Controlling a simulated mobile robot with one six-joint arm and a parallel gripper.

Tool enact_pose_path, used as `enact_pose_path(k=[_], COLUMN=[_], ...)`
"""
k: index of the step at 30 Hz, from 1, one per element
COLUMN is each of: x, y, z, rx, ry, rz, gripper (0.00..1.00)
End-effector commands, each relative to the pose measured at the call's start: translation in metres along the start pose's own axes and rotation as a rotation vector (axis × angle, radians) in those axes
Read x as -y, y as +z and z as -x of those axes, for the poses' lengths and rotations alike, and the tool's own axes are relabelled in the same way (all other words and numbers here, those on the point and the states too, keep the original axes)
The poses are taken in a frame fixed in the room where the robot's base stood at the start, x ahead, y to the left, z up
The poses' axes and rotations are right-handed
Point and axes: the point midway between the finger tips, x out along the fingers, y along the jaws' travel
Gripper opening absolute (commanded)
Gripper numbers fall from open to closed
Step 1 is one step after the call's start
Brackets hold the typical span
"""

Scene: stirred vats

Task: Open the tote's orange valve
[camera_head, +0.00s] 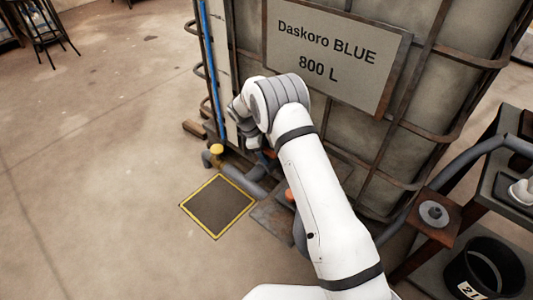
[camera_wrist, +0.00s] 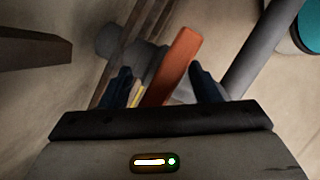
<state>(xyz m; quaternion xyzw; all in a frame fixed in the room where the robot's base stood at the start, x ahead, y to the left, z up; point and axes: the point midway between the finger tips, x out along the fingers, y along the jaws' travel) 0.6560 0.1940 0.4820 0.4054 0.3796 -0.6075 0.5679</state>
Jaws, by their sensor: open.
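The tote (camera_head: 390,165) is a large caged tank with a sign reading "Daskoro BLUE 800 L". In the wrist view the orange valve handle (camera_wrist: 178,62) is a flat bar, slanting up to the right from between my fingers. My gripper (camera_wrist: 160,70) is open, with one dark finger on each side of the bar. Whether either finger touches it I cannot tell. Behind the bar is a grey valve body or pipe (camera_wrist: 118,42). In the head view my arm reaches down to the tote's lower front and hides most of the gripper and valve.
A yellow knob (camera_head: 216,149) sits on grey piping at the tote's foot. A yellow-edged dark floor plate (camera_head: 217,206) lies in front. At right stand a dark bench (camera_head: 505,190) and a black bucket (camera_head: 485,270). The floor at left is mostly clear.

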Motion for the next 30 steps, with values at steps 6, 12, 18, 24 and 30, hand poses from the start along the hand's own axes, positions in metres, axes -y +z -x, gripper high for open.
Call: enact_pose_path(k=[6,12,18,24,30], x=[-0.0003,-0.0004,-0.0005,-0.0011,-0.0024], y=[0.0008,0.0011,0.0014,0.0015,0.0016], z=[-0.0028,-0.0027,-0.0027,-0.0024,-0.0016], rx=[0.000,0.000,0.000,-0.001,-0.003], ry=[0.000,-0.001,-0.001,0.001,0.004], rz=[-0.002,-0.002,-0.003,-0.004,-0.004], gripper=[0.56,0.47,0.30,0.14,0.00])
